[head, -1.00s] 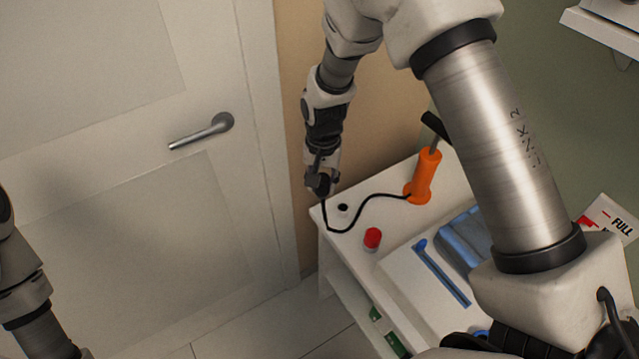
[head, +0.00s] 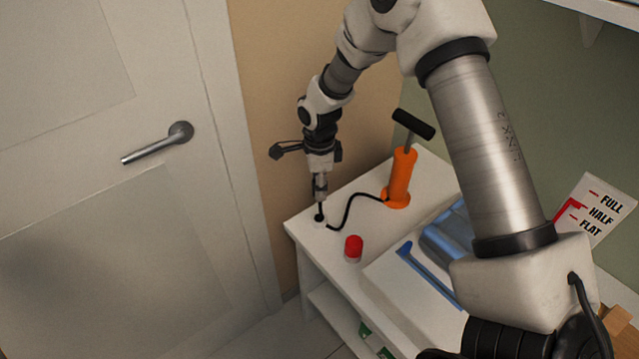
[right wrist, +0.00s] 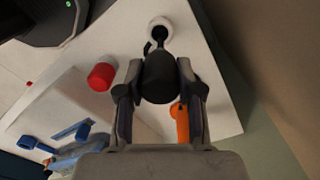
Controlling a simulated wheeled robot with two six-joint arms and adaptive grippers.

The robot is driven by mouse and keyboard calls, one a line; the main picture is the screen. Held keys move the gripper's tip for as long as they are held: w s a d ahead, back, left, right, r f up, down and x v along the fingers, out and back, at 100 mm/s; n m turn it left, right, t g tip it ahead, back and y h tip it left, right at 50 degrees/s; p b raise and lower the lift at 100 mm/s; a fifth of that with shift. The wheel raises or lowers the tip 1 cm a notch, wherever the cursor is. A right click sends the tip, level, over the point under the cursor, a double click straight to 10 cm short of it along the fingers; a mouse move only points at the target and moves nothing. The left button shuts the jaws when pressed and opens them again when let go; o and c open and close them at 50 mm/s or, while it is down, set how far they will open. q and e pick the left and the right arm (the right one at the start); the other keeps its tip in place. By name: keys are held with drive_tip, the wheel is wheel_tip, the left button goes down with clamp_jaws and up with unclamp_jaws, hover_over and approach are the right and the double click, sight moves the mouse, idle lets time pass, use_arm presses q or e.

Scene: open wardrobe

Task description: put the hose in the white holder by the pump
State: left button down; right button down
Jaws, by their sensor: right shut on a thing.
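My right gripper (head: 320,187) points down at the near-left corner of the white table. In the right wrist view it (right wrist: 160,72) is shut on the thick black end piece of the hose (right wrist: 160,80). The black hose (head: 347,208) curves from there to the orange pump (head: 399,180), which stands upright with a black T-handle. The white holder (right wrist: 151,35) is a small round ring with a dark opening. The hose's narrow tip lines up with that opening; I cannot tell how deep it sits. In the head view the hose end mostly covers the holder. My left gripper is not in view.
A red-capped white cylinder (head: 353,248) stands on the table (head: 300,232) close to the hose. A pale tray (head: 385,282) with blue items (head: 428,275) lies to the right. A FULL/HALF/FLAT card (head: 592,212) is behind. A door (head: 120,240) is on the left.

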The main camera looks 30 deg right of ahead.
wheel_tip(320, 180, down, 6)
drive_tip(key=b, duration=0.2)
drive_tip(key=shift+r+b, duration=0.15)
drive_tip(key=shift+b, duration=0.25)
drive_tip(key=shift+p, duration=0.4)
idle(0.6)
drive_tip(key=shift+p, duration=0.35)
idle(0.5)
drive_tip(key=shift+p, duration=0.4)
